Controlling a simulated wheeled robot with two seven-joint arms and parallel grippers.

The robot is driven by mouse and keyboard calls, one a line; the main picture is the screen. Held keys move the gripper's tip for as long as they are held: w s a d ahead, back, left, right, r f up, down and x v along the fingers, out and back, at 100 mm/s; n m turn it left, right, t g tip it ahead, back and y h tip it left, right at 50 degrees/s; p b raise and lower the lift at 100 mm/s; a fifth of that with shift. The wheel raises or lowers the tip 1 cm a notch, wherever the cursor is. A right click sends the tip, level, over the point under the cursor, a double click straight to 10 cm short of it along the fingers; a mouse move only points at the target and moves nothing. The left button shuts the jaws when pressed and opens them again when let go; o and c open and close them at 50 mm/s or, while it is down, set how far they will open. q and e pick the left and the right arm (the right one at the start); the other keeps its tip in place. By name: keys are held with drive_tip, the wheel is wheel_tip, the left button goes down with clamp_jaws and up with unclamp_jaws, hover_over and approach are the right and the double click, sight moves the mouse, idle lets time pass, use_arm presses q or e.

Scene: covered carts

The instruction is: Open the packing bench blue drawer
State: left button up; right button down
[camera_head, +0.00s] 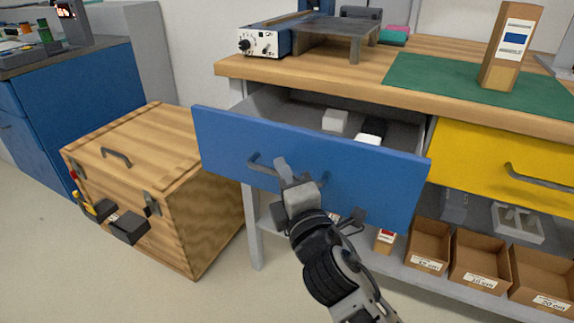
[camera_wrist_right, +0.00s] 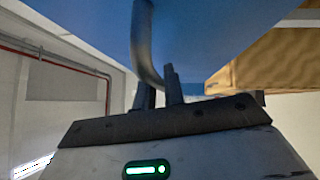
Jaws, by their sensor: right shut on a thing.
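The packing bench's blue drawer (camera_head: 225,147) stands partly pulled out below the wooden bench top (camera_head: 300,82). Its inside shows a white block and other small white and dark items. My right gripper (camera_head: 287,178) is at the left part of the drawer's grey bar handle (camera_head: 262,167) and is shut on it. The right wrist view shows the handle (camera_wrist_right: 141,45) curving down between the fingers (camera_wrist_right: 160,92), under the blue drawer front (camera_wrist_right: 220,40). The gripper and arm hide part of the handle. My left gripper is not in view.
A closed yellow drawer (camera_head: 475,158) is to the right. Cardboard bins (camera_head: 428,243) stand on the lower shelf. A wooden chest (camera_head: 150,150) stands close on the left. The bench top holds a power unit (camera_head: 265,42) and an upright box (camera_head: 510,47) on a green mat (camera_head: 430,80).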

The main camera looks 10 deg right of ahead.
drive_tip(key=shift+s+a, duration=0.35)
drive_tip(key=shift+s, duration=0.05)
drive_tip(key=c, duration=1.5)
unclamp_jaws()
drive_tip(key=shift+s, duration=0.15)
